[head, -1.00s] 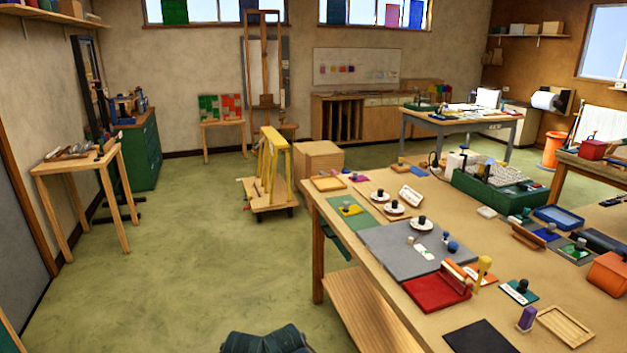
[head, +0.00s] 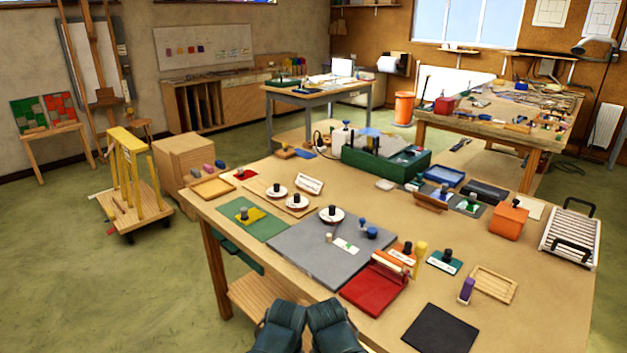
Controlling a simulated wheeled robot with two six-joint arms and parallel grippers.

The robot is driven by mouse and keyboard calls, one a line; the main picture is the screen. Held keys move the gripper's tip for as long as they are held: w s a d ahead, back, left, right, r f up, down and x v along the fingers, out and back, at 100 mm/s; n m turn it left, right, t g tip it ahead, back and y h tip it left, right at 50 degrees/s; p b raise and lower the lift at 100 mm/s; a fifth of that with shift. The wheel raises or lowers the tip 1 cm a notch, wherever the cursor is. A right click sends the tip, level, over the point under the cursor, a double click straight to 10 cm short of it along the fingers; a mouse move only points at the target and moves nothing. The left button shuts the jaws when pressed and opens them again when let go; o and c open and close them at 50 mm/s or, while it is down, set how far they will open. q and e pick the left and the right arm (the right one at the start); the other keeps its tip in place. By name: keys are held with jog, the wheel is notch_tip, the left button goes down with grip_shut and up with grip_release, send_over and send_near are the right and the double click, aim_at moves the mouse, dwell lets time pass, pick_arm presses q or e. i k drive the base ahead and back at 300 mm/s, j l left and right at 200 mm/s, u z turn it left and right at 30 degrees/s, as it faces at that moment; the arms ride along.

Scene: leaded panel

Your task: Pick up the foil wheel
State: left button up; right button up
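I cannot single out the foil wheel for certain at this size. Three white discs with dark knobs stand on the big worktable (head: 400,190): two on a wooden board, the left disc (head: 276,192) and the right disc (head: 297,201), and a third disc (head: 331,215) at the back of the grey mat (head: 300,251). Small blue knobbed pieces (head: 367,229) sit on the mat's right part. Dark green parts of my arms show at the bottom edge, in front of the table.
A red tray (head: 370,290), black mat (head: 438,328), wooden tray (head: 495,284) and purple-topped piece (head: 466,290) lie near the front. A green box (head: 385,166) stands at the back. A yellow-framed cart (head: 130,190) stands left of the table. Floor is clear at the lower left.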

aim_at(331, 214)
jog(key=i+j+z, duration=0.15)
jog(key=j, duration=0.3)
jog(key=i+j+z, duration=0.1)
jog(key=j, duration=0.4)
jog(key=i+j+z, duration=0.15)
jog(key=j, duration=0.35)
jog(key=i+j+z, duration=0.1)
jog(key=j, duration=0.45)
